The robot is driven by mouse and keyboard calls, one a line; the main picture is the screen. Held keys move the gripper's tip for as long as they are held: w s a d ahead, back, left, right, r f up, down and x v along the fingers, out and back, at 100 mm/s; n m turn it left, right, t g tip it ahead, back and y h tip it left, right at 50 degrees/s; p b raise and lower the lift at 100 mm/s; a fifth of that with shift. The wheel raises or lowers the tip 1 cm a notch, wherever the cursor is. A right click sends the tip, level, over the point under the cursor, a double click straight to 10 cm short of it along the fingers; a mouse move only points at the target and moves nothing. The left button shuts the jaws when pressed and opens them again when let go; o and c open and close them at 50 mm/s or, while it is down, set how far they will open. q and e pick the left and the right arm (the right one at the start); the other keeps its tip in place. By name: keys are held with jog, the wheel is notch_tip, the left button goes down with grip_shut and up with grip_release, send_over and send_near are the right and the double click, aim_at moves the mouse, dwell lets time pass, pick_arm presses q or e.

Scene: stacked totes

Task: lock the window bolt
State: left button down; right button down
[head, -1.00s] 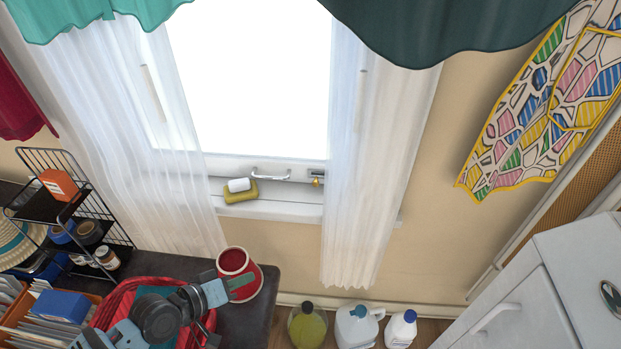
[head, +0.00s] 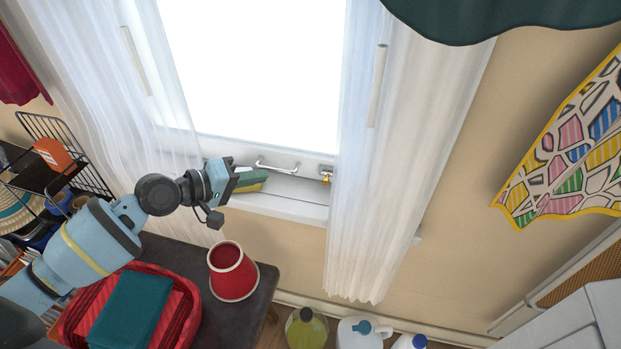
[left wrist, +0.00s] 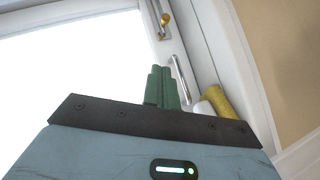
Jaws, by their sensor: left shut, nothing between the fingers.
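The window bolt (head: 326,172) is a small metal fitting with a brass-coloured knob, at the right end of the window's lower rail, beside the right curtain. It also shows at the top of the left wrist view (left wrist: 165,20); whether it is locked I cannot tell. A silver handle (head: 277,168) is on the rail left of the bolt. My left gripper (head: 262,175), with green fingers, is shut and empty above the sill, left of the handle and apart from the bolt. In the left wrist view its fingers (left wrist: 163,75) are together. My right gripper is out of view.
A yellow sponge (left wrist: 218,100) with white soap (left wrist: 203,107) lies on the sill close to my left gripper, partly hidden in the head view. Sheer curtains (head: 365,240) hang on both sides. A red pot (head: 232,272) and red basket (head: 188,335) stand on the dark table below.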

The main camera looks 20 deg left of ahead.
pick_arm(q)
jog(key=b, duration=0.1)
send_near(326, 176)
jog(key=w, duration=0.3)
jog(key=shift+w+a, duration=0.25)
jog(key=shift+w, duration=0.05)
jog(key=d, duration=0.1)
jog(key=d+f, duration=0.1)
jog(key=shift+d+f+p, duration=0.1)
jog(key=shift+d+p, duration=0.2)
jog(key=shift+d, duration=0.1)
jog(key=shift+d+f, duration=0.2)
jog(key=shift+d, duration=0.15)
jog(key=d+p, duration=0.1)
jog(key=d, duration=0.1)
jog(key=shift+d+r, duration=0.1)
jog(key=shift+d, duration=0.2)
jog(key=shift+d+p, duration=0.35)
jog(key=shift+p, duration=0.05)
jog(key=shift+d, duration=0.1)
